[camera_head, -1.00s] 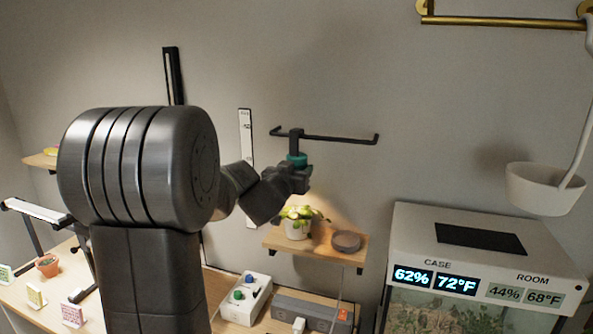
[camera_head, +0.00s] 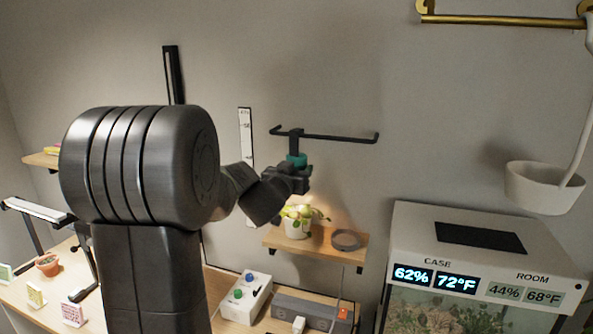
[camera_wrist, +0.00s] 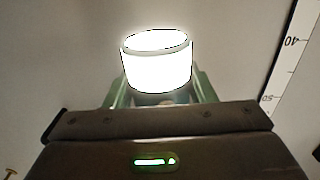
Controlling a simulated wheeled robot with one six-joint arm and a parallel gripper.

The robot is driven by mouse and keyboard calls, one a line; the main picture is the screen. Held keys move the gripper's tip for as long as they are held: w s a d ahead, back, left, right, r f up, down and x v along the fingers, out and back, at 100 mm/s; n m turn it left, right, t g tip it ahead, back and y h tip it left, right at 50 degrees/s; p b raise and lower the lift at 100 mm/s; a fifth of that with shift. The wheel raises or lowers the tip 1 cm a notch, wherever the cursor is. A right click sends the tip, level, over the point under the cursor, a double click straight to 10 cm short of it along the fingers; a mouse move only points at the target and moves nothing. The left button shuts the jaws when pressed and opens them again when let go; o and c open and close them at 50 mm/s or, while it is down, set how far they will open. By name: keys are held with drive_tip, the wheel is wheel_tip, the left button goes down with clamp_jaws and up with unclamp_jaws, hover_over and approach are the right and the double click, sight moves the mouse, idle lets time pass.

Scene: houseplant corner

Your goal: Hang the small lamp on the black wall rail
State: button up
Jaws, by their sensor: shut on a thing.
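The small lamp shows in the wrist view as a glowing white cylindrical shade (camera_wrist: 157,68) between the pale green fingers of my gripper (camera_wrist: 160,98). In the head view my gripper (camera_head: 297,172) is shut, with a teal part and a dark upright piece (camera_head: 296,145) rising above it. The black wall rail (camera_head: 340,138) runs across the wall with upturned ends. The upright piece overlaps the rail's left part. I cannot tell whether it touches the rail or stands in front of it. The shade is hidden in the head view.
Below is a wooden shelf (camera_head: 325,248) with a potted plant (camera_head: 297,226) and a dark round dish (camera_head: 345,240). A wall scale strip (camera_head: 246,140) is just left of the rail. A glass case (camera_head: 480,270) and a hanging white pot (camera_head: 543,188) stand to the right.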

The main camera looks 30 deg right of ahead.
drive_tip(key=shift+f, duration=0.1)
drive_tip(key=o, duration=1.2)
drive_tip(key=shift+c, duration=0.2)
drive_tip(key=v, duration=1.3)
drive_tip(key=shift+s+a+b, duration=0.25)
drive_tip(key=shift+a+b, duration=0.05)
drive_tip(key=shift+b, duration=0.1)
drive_tip(key=x, duration=1.3)
drive_tip(key=shift+w+d+p, duration=0.15)
drive_tip(key=shift+d+p, duration=0.05)
drive_tip(key=shift+p, duration=0.2)
drive_tip(key=shift+w+d, duration=0.15)
drive_tip(key=shift+r, duration=0.2)
